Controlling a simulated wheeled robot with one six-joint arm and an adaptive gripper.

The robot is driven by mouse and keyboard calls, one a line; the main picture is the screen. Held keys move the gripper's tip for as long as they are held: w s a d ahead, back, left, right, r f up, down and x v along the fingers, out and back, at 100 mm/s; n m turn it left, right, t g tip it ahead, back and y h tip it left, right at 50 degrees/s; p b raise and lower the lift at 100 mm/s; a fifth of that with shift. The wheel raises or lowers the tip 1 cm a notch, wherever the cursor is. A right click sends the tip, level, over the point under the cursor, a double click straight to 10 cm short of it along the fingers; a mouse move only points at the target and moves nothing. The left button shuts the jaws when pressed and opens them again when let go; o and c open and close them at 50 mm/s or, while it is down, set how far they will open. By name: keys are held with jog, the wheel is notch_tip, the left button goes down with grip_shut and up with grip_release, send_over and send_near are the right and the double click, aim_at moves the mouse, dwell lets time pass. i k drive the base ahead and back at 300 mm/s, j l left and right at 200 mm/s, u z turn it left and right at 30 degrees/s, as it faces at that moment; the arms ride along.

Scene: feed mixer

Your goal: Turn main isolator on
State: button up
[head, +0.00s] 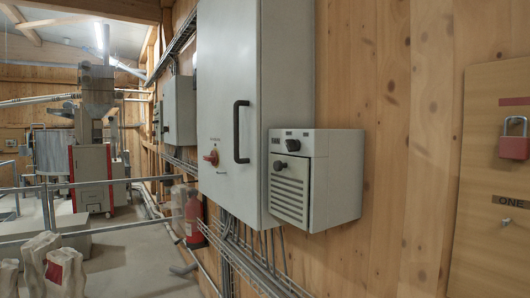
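A red rotary switch (211,157), which looks like the main isolator, sits on the door of a tall grey wall cabinet (228,60). It is left of the door's black vertical handle (240,131). The switch is small and seen at a slant, so I cannot tell its on or off position. The cabinet door looks closed. My gripper is not in view.
A smaller grey box (335,180) with a black knob (292,145) and louvres juts out right of the cabinet. Cables run below. A red padlock (513,145) hangs on a board at right. Metal railings (100,230) and pale sacks (40,262) stand at left.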

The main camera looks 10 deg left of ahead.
aim_at(213, 158)
jog(key=i+j+u, duration=0.1)
jog(key=i+j, duration=0.4)
jog(key=j, duration=0.3)
jog(key=i+j+u, duration=0.1)
jog(key=i+j, duration=0.5)
jog(key=j, duration=0.15)
jog(key=i+j+u, duration=0.1)
jog(key=i+j, duration=0.45)
jog(key=j, duration=0.2)
